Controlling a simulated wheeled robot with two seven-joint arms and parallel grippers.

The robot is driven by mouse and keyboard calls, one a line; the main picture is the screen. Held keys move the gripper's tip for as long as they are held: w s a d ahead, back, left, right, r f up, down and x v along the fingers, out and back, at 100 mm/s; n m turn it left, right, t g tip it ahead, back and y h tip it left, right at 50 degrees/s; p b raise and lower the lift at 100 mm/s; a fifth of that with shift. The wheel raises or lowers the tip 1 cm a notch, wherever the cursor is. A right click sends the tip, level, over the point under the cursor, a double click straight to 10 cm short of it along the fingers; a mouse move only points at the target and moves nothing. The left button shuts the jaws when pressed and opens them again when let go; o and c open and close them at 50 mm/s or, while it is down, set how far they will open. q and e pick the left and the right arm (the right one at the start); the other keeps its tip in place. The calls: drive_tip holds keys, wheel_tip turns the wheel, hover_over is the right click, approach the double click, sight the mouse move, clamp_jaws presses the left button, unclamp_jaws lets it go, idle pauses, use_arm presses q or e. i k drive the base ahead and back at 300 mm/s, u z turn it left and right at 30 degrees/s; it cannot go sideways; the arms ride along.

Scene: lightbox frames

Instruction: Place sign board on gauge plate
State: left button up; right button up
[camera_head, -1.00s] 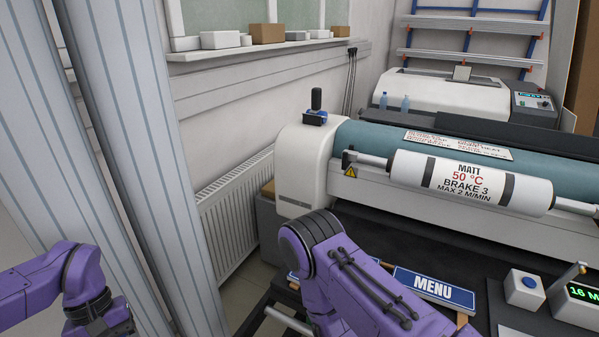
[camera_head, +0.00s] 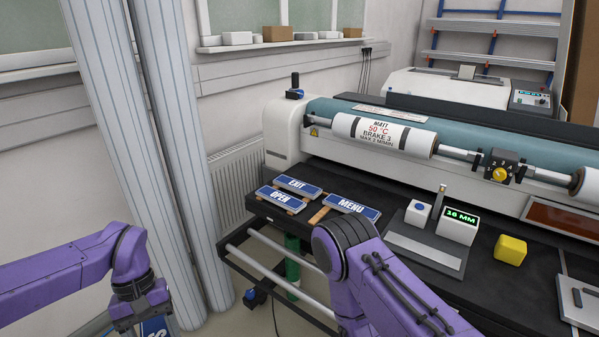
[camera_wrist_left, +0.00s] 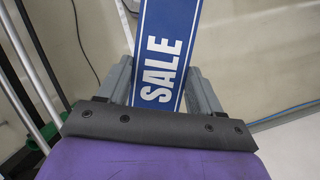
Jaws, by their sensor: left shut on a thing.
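My left gripper (camera_wrist_left: 160,80) is shut on a blue sign board (camera_wrist_left: 165,45) with a white border and the word SALE. In the head view that gripper (camera_head: 143,318) is at the bottom left, with a corner of the sign (camera_head: 155,328) showing below it, away from the table.
Blue EXIT (camera_head: 297,186), OPEN (camera_head: 281,197) and MENU (camera_head: 352,206) signs lie on the table's left part. A yellow block (camera_head: 510,250) stands right of the display. The roller machine (camera_head: 385,135) fills the back. A striped column (camera_head: 165,150) stands at left.

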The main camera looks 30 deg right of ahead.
sight(419, 249)
drive_tip(key=u, duration=0.05)
drive_tip(key=k, duration=0.1)
drive_tip(key=z, duration=2)
drive_tip(key=i, duration=0.5)
